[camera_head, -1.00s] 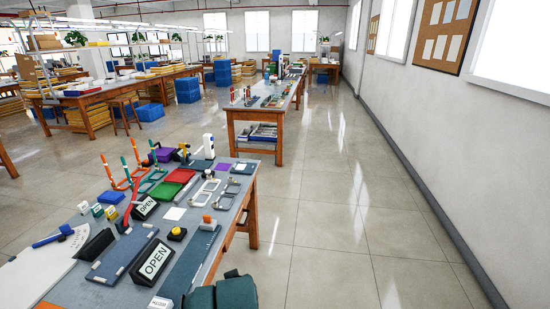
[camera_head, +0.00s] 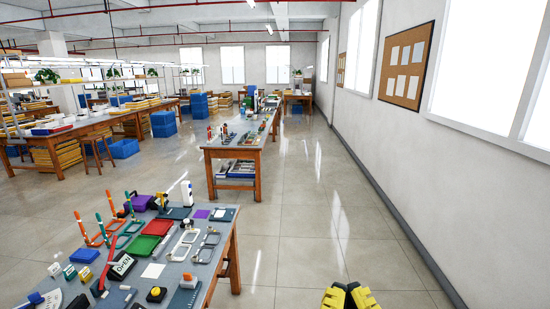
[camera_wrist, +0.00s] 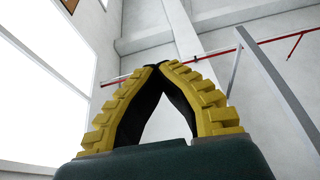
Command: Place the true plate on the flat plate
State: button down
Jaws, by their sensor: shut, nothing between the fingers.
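My gripper (camera_head: 348,296) has yellow ribbed fingers and shows at the bottom edge of the head view, over the floor to the right of the near table. In the wrist view its fingertips (camera_wrist: 158,68) meet, shut and empty, pointing up toward the wall and ceiling. The near table (camera_head: 225,262) holds several flat pieces: a white square (camera_head: 153,270), a purple square (camera_head: 201,214), a red tray (camera_head: 158,227) and a green tray (camera_head: 142,246). I cannot tell which pieces are the true plate and the flat plate. My gripper is apart from all of them.
Orange uprights (camera_head: 80,226), grey frames (camera_head: 206,243) and a black OPEN sign (camera_head: 122,266) crowd the near table. A second table (camera_head: 208,163) stands behind it. The floor (camera_head: 310,230) between the tables and the right wall (camera_head: 390,150) is clear.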

notch_tip(320, 180, up, 28)
jog(key=p, duration=2.5)
jog(key=c, duration=1.7)
grip_release()
jog(key=shift+r, duration=0.25)
jog(key=o, duration=0.7)
jog(key=shift+f, duration=0.2)
